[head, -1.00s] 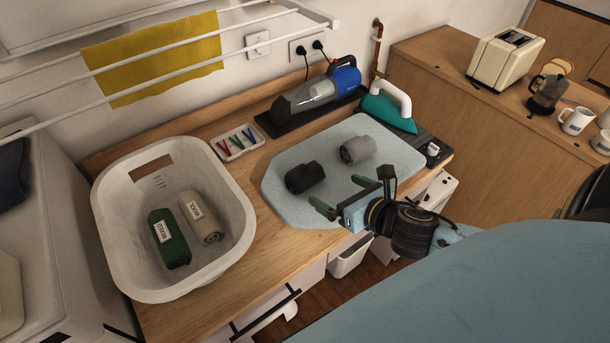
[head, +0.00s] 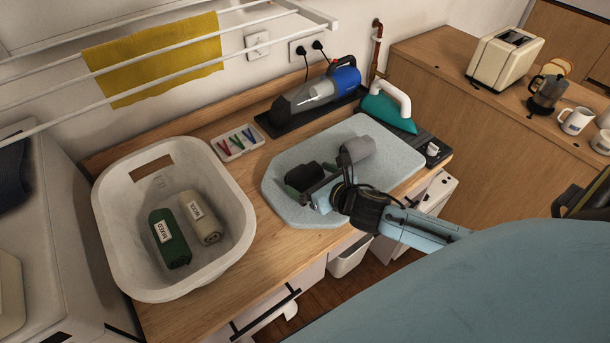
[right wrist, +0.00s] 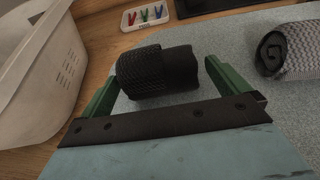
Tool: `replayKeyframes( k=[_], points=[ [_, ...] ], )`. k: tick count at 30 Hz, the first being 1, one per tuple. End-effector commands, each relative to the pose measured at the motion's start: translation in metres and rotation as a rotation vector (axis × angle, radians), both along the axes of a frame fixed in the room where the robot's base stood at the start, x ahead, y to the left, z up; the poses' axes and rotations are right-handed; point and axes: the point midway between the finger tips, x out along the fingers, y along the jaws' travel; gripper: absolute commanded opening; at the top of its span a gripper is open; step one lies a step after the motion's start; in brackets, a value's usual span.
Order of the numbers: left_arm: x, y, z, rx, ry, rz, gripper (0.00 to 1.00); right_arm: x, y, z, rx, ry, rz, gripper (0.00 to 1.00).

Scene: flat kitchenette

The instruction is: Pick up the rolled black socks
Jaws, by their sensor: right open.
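The rolled black socks (head: 302,175) lie on the light blue-grey ironing mat, partly hidden by my gripper in the head view. In the right wrist view the black socks (right wrist: 158,72) lie between and slightly beyond the two green fingers. My right gripper (head: 313,190) is open, with one finger on each side of the roll; it also shows in the right wrist view (right wrist: 158,85). I cannot tell whether the fingers touch the roll. A grey rolled pair (head: 356,149) lies close by to the right, and also shows in the right wrist view (right wrist: 290,50). My left gripper is not in view.
A white basket (head: 110,215) on the left holds a green roll (head: 169,238) and a beige roll (head: 201,217). A tray of coloured pegs (head: 237,143), a handheld vacuum (head: 318,92) and a teal iron (head: 387,112) stand behind the mat (head: 400,160). The mat's front is clear.

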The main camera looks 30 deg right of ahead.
Motion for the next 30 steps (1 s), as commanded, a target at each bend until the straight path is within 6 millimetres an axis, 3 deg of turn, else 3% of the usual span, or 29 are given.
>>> replayKeyframes(
  k=[6, 15, 26, 30],
  points=[
    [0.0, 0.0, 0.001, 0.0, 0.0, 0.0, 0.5, 0.024, 0.003, -0.012, 0.001, -0.001, 0.0, 1.0],
    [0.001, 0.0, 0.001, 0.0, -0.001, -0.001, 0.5, 0.027, 0.003, -0.014, 0.0, 0.0, 0.001, 1.0],
    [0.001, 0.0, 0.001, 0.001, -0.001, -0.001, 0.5, 0.027, 0.003, -0.014, 0.0, 0.0, 0.0, 0.55],
    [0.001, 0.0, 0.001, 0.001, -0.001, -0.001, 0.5, 0.027, 0.003, -0.014, 0.0, 0.0, 0.0, 0.55]
  ],
)
